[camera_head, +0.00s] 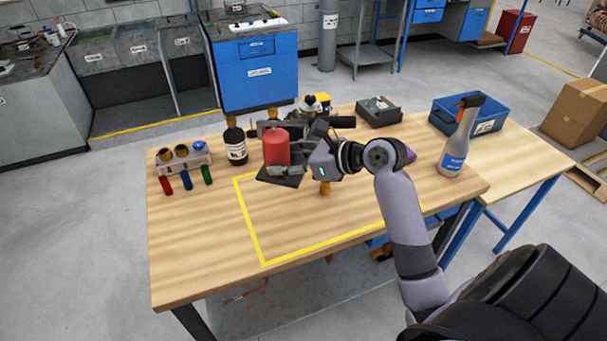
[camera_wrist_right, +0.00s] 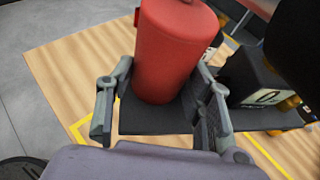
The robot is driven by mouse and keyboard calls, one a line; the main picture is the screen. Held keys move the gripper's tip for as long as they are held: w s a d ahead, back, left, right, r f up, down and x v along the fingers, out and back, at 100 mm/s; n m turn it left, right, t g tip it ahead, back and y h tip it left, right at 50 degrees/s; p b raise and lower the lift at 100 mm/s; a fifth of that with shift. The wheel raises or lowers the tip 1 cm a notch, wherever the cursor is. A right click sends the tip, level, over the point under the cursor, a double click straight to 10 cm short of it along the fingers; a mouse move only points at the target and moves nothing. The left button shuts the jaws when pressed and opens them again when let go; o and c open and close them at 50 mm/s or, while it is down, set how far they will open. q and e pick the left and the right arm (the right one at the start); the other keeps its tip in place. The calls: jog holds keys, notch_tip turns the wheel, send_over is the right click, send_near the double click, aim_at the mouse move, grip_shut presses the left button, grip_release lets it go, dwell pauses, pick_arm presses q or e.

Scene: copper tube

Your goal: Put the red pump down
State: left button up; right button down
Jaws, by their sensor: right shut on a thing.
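The red pump (camera_head: 276,148) is a red cylinder on a flat black base with a dark motor part behind. It is upright over the back left corner of the yellow-outlined area (camera_head: 251,222) on the wooden table. I cannot tell whether its base touches the tabletop. My right gripper (camera_head: 291,170) comes from the right and is shut on the pump. In the right wrist view, the pump (camera_wrist_right: 170,55) stands between the two grey fingers (camera_wrist_right: 163,112), its black base below. My left gripper is not in view.
A dark bottle (camera_head: 236,146) stands just left of the pump. A rack (camera_head: 184,164) with several coloured items is at the left. A spray bottle (camera_head: 455,145) and a blue crate (camera_head: 487,125) are at the right. The front of the outlined area is clear.

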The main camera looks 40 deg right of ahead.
jog(key=shift+m+t+h, duration=0.4)
jog(key=w+d+r, duration=0.1)
jog(key=w+d+r+p, duration=0.1)
jog(key=r, duration=0.1)
jog(key=shift+r, duration=0.1)
jog(key=shift+w+d+r, duration=0.1)
jog(key=shift+w+d, duration=0.15)
jog(key=shift+d, duration=0.1)
notch_tip(320, 180, down, 3)
jog(key=shift+d+f, duration=0.1)
jog(key=shift+d, duration=0.05)
jog(key=shift+h, duration=0.3)
jog(key=shift+w+f+b, duration=0.15)
jog(key=shift+f+b, duration=0.35)
jog(key=shift+f, duration=7.8)
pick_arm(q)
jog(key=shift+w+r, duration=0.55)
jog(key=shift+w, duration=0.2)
